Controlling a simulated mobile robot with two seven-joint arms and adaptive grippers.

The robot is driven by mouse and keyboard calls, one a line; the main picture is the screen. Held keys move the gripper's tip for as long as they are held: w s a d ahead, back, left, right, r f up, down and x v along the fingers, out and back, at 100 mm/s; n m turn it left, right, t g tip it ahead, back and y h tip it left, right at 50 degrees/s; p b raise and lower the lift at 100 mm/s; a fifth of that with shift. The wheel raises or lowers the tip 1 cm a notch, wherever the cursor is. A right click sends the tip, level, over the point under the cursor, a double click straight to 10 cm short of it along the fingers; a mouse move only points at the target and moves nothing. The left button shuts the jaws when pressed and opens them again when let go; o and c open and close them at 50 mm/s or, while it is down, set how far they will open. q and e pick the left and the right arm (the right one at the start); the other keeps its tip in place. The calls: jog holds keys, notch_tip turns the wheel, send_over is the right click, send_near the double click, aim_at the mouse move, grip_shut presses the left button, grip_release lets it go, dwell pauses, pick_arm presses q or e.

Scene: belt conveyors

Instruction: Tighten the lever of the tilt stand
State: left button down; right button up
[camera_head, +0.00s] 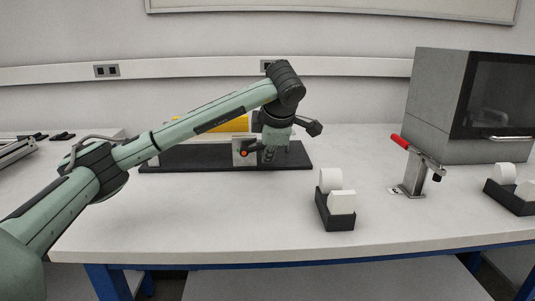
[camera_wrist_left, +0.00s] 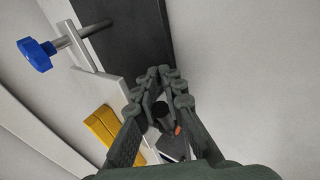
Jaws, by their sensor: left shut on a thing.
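The tilt stand shows in the head view as a black base plate (camera_head: 205,161) with a grey bracket (camera_head: 238,145) and a yellow part (camera_head: 236,125), partly hidden behind my left arm. The yellow part (camera_wrist_left: 102,125) and the black base (camera_wrist_left: 125,35) also show there. The lever's full shape is hidden by the fingers. My right gripper is out of view.
In the wrist view a blue knob (camera_wrist_left: 36,54) on a metal rod stands beside the base. A red-handled clamp (camera_head: 413,172), black holders with white pieces (camera_head: 336,208) (camera_head: 513,192) and a grey cabinet (camera_head: 438,105) stand at right. The front left table is clear.

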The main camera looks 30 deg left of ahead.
pick_arm(q)
jog(key=c, duration=1.6)
grip_release()
jog(key=shift+f, duration=0.1)
jog(key=v, duration=1.2)
jog(key=shift+s, duration=0.1)
